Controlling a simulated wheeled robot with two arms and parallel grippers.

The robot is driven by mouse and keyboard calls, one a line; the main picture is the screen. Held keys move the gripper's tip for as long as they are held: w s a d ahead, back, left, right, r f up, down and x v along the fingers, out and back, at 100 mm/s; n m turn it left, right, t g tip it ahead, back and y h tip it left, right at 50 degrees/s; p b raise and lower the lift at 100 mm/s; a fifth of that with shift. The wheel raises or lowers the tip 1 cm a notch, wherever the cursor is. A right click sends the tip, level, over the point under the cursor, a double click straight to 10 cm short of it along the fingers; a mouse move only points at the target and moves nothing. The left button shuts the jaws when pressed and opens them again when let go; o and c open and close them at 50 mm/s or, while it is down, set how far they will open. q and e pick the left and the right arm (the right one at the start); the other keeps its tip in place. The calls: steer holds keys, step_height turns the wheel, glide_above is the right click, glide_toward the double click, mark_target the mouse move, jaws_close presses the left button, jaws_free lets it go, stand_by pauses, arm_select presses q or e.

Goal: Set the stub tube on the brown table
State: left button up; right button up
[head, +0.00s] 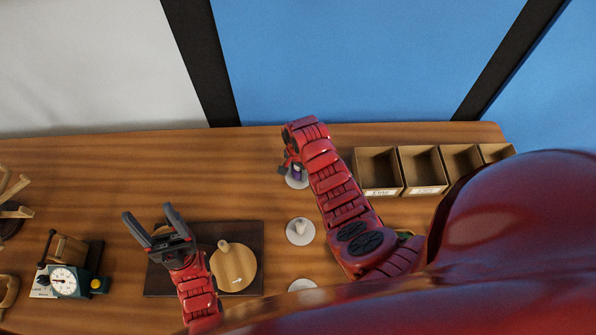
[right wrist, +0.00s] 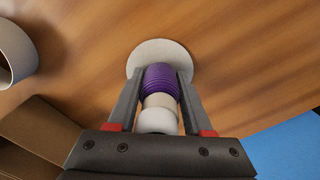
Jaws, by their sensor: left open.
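A pale tube with purple winding (right wrist: 160,82), possibly the stub tube, stands between the fingers of my right gripper (right wrist: 161,78) in the right wrist view. The fingers press close on both sides of the purple part. Its far end is over a pale round disc (right wrist: 145,50); I cannot tell whether it touches it. In the head view the purple shows small beside my right gripper (head: 291,166), partly hidden by it. My left gripper (head: 150,211) is open and empty above the dark board. The brown table (head: 230,165) lies under everything.
Several cardboard bins (head: 376,191) stand at the right back. A disc with a pale peg (head: 300,231) stands at mid table. A round wooden piece (head: 234,268) lies on a dark board (head: 215,231). A scale (head: 62,281) is at left. The back left table is clear.

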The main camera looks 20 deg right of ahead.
steer(key=o, duration=0.4)
steer(key=shift+c, duration=0.2)
steer(key=shift+r, duration=0.1)
steer(key=shift+r, duration=0.15)
step_height(320, 180, up, 5)
steer(key=shift+w+r+b, duration=0.15)
steer(key=shift+b, duration=0.7)
step_height(320, 180, up, 6)
steer(key=p, duration=0.2)
steer(key=shift+f+p, duration=0.2)
steer(key=shift+p, duration=0.1)
steer(key=shift+r+p, duration=0.35)
steer(key=shift+r, duration=0.2)
steer(key=shift+f, duration=0.1)
